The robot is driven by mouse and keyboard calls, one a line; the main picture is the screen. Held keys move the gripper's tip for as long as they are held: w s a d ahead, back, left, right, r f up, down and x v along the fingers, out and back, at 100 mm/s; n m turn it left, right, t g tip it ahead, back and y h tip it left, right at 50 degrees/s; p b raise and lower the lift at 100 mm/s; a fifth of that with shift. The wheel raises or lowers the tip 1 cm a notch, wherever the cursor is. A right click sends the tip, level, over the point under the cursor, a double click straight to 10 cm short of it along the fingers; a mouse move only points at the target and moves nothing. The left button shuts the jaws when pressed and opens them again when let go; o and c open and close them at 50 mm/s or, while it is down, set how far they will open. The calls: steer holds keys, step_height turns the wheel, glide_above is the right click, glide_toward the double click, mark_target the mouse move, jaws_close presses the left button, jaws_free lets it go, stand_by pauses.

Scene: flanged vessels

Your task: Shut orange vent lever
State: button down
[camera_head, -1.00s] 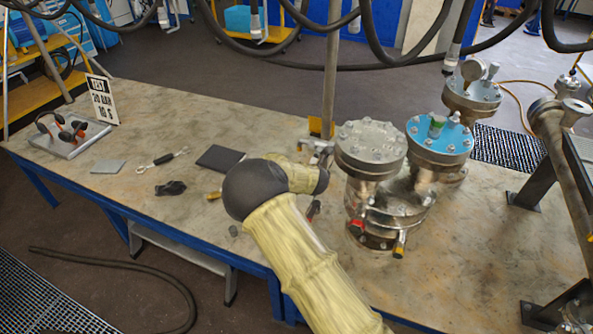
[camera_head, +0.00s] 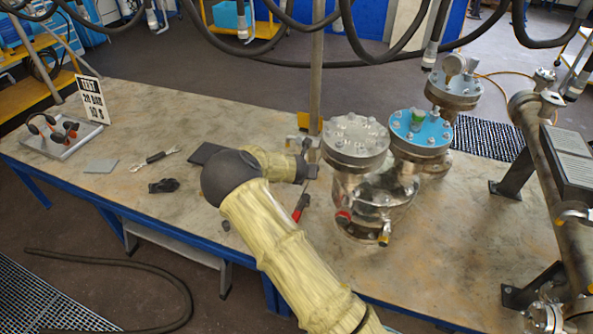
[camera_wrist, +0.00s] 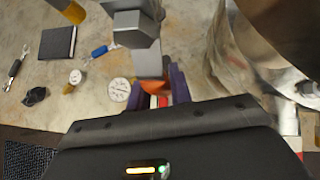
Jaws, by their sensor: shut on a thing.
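The orange vent lever (camera_wrist: 152,87) shows as a small orange piece at the end of grey metal blocks (camera_wrist: 140,35) in the wrist view. My gripper (camera_wrist: 165,92) has its purple fingers shut on it; the fingers and blocks hide most of it. In the head view my gripper (camera_head: 312,172) is at the left side of the grey-lidded vessel (camera_head: 355,142); its fingertips and the lever are too small to tell apart there.
The blue-lidded vessel (camera_head: 420,132) stands just right of the grey-lidded one. A red-handled item (camera_head: 300,207) is below my gripper. A dark pad (camera_head: 205,153), a wrench (camera_head: 155,157) and a tray (camera_head: 62,138) lie left. A pipe frame (camera_head: 550,170) stands right.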

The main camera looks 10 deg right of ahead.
steer(key=shift+d, duration=0.1)
steer(key=c, duration=1.3)
jaws_free()
steer(key=shift+o, duration=0.2)
steer(key=shift+s+a+r, duration=0.2)
steer(key=shift+s+r, duration=0.2)
steer(key=shift+r, duration=0.05)
steer(key=b+v, duration=0.2)
steer(key=v, duration=1.4)
steer(key=shift+s+a, duration=0.1)
